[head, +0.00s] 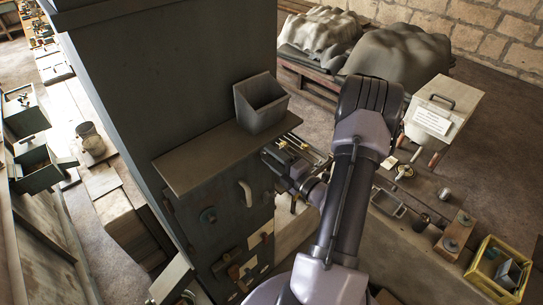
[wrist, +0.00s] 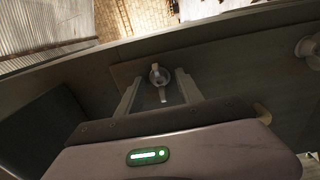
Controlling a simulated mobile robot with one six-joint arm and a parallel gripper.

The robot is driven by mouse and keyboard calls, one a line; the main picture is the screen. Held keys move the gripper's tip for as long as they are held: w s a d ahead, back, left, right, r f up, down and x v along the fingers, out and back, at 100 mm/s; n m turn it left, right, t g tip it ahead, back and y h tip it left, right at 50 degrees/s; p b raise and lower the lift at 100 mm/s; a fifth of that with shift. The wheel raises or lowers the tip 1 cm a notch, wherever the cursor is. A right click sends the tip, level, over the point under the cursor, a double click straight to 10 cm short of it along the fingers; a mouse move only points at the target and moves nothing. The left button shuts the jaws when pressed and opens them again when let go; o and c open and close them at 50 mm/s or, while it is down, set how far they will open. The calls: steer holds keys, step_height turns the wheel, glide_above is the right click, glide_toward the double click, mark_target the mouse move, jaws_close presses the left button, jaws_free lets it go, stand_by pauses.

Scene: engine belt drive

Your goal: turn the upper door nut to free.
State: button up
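In the wrist view a small nut (wrist: 160,76) with a round hub and two pale wings stands on the dark panel. I take it to be the upper door nut. Its wings run roughly up and down in the picture. My gripper (wrist: 159,92) is open, with one finger on each side of the nut and a visible gap to both. Whether the fingertips reach the nut's depth is hard to tell. In the head view my gripper (head: 268,158) is at the right edge of the dark cabinet (head: 222,185), below its ledge. The nut is not clearly visible there.
The cabinet front has a pale handle (head: 246,193) and a round fitting (head: 208,215). A grey bin (head: 261,103) stands on the ledge (head: 225,155) close above my gripper. A round knob (wrist: 311,47) sits at the right in the wrist view. A cluttered bench stands right of my arm.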

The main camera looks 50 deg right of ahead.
jaws_close()
steer(key=shift+f, duration=0.1)
steer(key=n+b, duration=0.4)
steer(key=shift+f, duration=0.1)
steer(key=n+b, duration=1)
steer(key=shift+n+b, duration=0.3)
steer(key=n+b, duration=0.3)
steer(key=shift+r+n+b, duration=0.2)
steer(key=shift+n+b, duration=0.1)
